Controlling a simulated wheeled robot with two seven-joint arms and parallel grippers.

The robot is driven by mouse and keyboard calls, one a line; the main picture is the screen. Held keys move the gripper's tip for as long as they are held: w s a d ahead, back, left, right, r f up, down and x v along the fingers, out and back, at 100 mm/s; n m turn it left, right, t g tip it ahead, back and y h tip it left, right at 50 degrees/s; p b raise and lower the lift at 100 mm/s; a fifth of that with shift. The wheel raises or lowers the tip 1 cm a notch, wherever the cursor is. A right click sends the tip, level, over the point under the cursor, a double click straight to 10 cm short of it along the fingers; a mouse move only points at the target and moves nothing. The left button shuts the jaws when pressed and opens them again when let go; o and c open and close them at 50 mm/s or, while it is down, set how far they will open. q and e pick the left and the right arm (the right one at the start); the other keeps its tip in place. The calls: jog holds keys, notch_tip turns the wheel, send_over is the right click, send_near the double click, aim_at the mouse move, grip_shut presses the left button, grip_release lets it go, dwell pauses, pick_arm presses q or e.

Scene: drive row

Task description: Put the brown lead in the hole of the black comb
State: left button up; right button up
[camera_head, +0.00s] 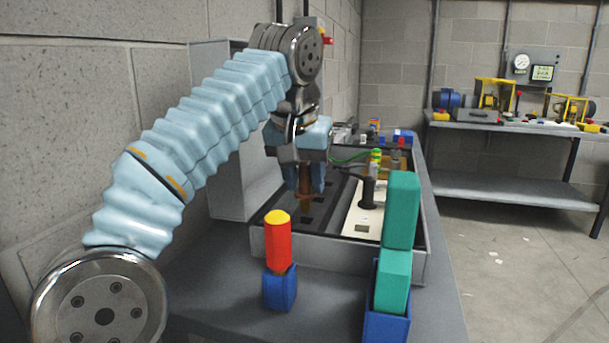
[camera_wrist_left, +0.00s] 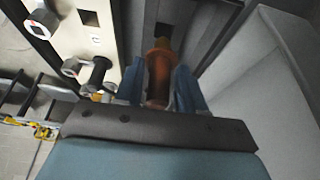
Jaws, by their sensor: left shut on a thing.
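My left gripper (camera_head: 309,188) is shut on the brown lead (camera_head: 305,180) and points down over the tray. The lead also shows between the blue fingers in the left wrist view (camera_wrist_left: 158,78), with its paler end towards a dark square hole (camera_wrist_left: 164,30). The black comb (camera_head: 335,190) is a dark strip with square openings, lying in the grey tray. It also shows in the left wrist view (camera_wrist_left: 142,15). The lead's end is close to the hole. I cannot tell whether it has entered. My right gripper is not in view.
A cream panel (camera_head: 364,222) with black posts lies beside the comb. Near the tray's front (camera_head: 290,250) stand a red, yellow-topped piece (camera_head: 277,243) in a blue holder and teal blocks (camera_head: 401,210) in another. A wall is at left.

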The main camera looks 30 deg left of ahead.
aim_at(303, 195)
pick_arm(q)
jog(key=shift+f+b, duration=0.45)
jog(key=shift+f, duration=0.25)
jog(key=shift+f, duration=0.35)
jog(key=shift+f+b, duration=1.3)
jog(key=shift+f, duration=0.1)
jog(key=o, duration=1.2)
jog(key=shift+c, duration=0.2)
